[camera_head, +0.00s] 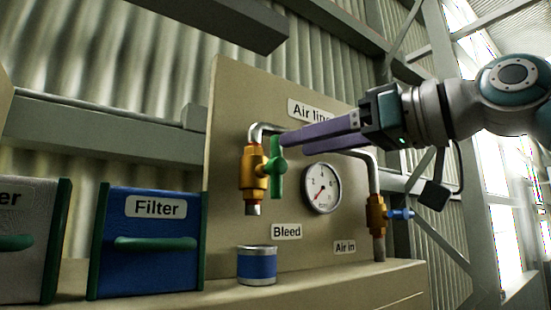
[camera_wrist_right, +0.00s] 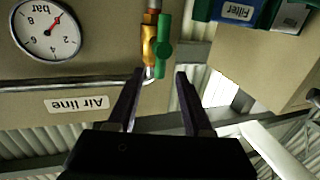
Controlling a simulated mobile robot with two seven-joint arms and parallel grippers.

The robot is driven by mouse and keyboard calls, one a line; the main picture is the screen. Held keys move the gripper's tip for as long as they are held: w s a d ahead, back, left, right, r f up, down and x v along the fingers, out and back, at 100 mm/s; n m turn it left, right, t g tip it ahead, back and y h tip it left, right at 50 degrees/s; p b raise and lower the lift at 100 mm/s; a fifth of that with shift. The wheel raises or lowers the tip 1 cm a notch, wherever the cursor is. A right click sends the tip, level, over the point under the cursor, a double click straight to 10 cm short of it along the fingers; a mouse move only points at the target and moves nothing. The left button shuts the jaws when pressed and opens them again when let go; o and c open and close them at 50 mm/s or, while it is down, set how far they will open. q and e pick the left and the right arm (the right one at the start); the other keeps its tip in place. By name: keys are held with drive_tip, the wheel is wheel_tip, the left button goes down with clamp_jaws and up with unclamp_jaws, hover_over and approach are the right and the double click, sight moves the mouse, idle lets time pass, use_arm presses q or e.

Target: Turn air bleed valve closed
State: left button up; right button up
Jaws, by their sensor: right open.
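The air bleed valve (camera_head: 253,168) is a brass valve on the upright panel, above the "Bleed" label (camera_head: 286,231). Its green lever handle (camera_head: 277,168) stands upright, in line with the brass body. My right gripper (camera_head: 288,140) comes in from the right, with its fingertips near the top of the handle. In the wrist view its dark fingers (camera_wrist_right: 160,74) are spread apart and empty, with the green handle (camera_wrist_right: 163,52) just beyond the gap between the tips. I cannot tell whether the fingers touch it. My left gripper does not show.
A pressure gauge (camera_head: 322,188) sits right of the valve. The air-in valve (camera_head: 376,213) with a blue handle is farther right. A blue can (camera_head: 257,265) stands below the bleed outlet. A blue Filter box (camera_head: 150,242) stands left. A bent pipe runs behind my fingers.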

sight(281, 150)
drive_tip(key=p+x, duration=0.3)
drive_tip(key=x, duration=0.2)
drive_tip(key=shift+w+a+p, duration=0.15)
drive_tip(key=shift+a+p, duration=0.15)
drive_tip(key=shift+c, duration=1.1)
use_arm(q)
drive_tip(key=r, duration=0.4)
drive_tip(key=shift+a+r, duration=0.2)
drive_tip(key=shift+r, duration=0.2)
use_arm(e)
clamp_jaws()
